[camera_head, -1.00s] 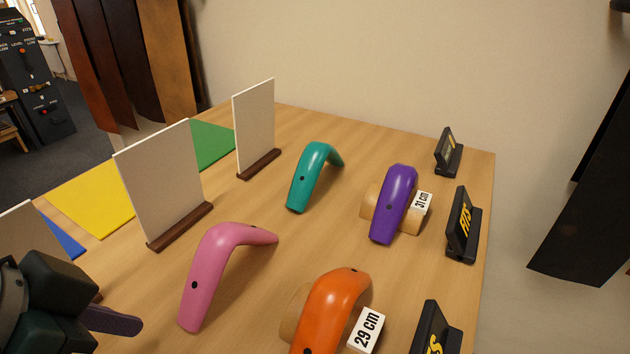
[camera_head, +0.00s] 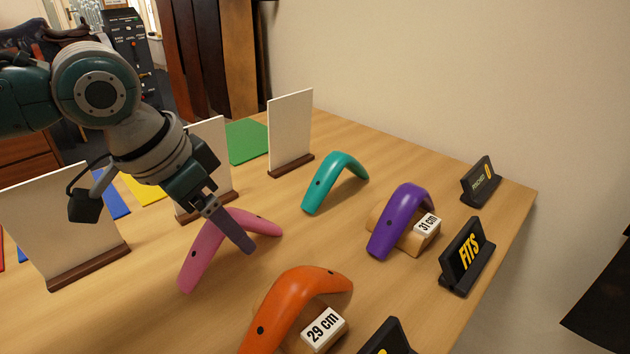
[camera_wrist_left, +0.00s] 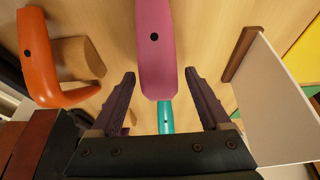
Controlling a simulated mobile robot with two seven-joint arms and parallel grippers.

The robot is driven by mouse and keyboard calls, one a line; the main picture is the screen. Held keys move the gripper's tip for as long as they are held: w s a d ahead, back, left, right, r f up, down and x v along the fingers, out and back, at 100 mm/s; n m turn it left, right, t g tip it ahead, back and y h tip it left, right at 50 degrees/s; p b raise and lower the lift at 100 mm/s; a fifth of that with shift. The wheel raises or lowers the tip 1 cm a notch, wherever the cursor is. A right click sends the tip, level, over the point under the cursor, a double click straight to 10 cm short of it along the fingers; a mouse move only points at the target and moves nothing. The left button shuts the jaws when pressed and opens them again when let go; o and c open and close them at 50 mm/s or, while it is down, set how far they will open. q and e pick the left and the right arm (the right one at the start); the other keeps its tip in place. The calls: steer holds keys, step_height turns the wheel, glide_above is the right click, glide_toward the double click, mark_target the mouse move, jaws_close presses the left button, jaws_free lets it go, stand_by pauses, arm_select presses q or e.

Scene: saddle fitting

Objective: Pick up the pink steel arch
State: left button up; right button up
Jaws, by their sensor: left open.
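The pink steel arch (camera_head: 203,256) stands on the wooden table, left of the orange arch. In the left wrist view the pink arch (camera_wrist_left: 155,45) lies in line with the gap between my fingers. My left gripper (camera_head: 240,238) is over the pink arch in the head view, its fingers pointing down and hiding part of the arch's top. In the left wrist view my left gripper (camera_wrist_left: 163,85) is open, one finger on each side of the arch's near end. I cannot tell whether the fingers touch it. My right gripper is not in view.
The orange arch (camera_head: 291,296) rests on a wooden block nearby. The teal arch (camera_head: 334,179) and purple arch (camera_head: 400,219) stand farther back. Upright white panels (camera_head: 289,131) line the left side, and black signs (camera_head: 467,256) stand at the right edge.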

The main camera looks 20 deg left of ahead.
arm_select(q)
steer(key=x, duration=0.3)
steer(key=shift+w+b, duration=0.15)
steer(key=shift+b, duration=0.15)
steer(key=shift+c, duration=0.3)
jaws_close()
